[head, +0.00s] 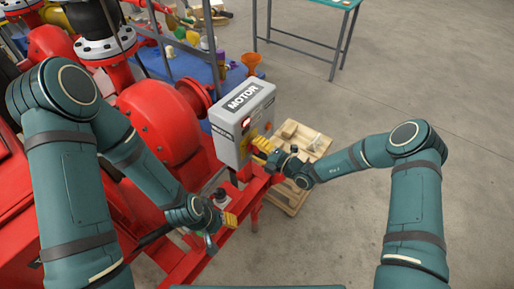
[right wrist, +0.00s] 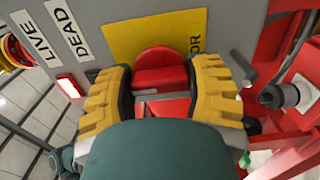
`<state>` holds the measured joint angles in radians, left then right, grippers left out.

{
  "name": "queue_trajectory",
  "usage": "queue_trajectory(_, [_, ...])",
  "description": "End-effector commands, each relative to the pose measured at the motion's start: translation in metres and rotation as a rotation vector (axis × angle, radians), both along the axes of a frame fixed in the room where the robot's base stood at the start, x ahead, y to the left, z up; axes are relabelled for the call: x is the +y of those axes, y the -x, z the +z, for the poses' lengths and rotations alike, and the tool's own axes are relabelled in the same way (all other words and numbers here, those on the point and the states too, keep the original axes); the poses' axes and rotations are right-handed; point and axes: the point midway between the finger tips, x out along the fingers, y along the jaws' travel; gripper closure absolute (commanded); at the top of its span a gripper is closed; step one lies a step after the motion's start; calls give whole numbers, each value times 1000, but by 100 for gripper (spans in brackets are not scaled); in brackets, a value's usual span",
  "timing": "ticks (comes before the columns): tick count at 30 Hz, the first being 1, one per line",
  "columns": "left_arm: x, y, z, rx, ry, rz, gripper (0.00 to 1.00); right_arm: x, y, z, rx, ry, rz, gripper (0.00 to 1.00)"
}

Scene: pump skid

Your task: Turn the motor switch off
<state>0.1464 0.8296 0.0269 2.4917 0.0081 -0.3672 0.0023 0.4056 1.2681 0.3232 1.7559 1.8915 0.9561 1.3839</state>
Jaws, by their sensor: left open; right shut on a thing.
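The grey motor switch box (head: 240,125) with a MOTOR label stands upright on the red skid in the head view. A red lamp (right wrist: 70,88) glows on its face, beside the LIVE and DEAD labels. The red switch handle (right wrist: 160,68) sits on a yellow plate (right wrist: 122,42). My right gripper (head: 262,147) is at the front of the box. In the right wrist view its yellow fingers (right wrist: 162,88) are on both sides of the red handle, shut on it. My left gripper (head: 222,222) is open and empty, low over the skid frame.
Red pump casings and pipes (head: 160,125) fill the left side. A wooden pallet (head: 300,150) lies on the floor behind my right gripper. A blue table (head: 205,72) with several items stands behind the box. Bare floor (head: 430,80) is free at the right.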

Motion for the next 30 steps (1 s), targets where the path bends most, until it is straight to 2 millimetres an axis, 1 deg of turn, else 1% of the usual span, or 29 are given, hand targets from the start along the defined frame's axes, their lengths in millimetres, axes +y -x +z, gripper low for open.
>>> queue_trajectory(5, [0,0,0,0,0,0,53,0,0,0,-17,12,0,81])
queue_trajectory(11, [0,0,1,0,0,0,53,0,0,0,-85,62,0,81])
queue_trajectory(17, [0,0,3,0,0,0,53,0,1,0,-209,152,1,81])
queue_trajectory(30, [0,0,9,0,2,0,53,0,1,0,-547,399,1,81])
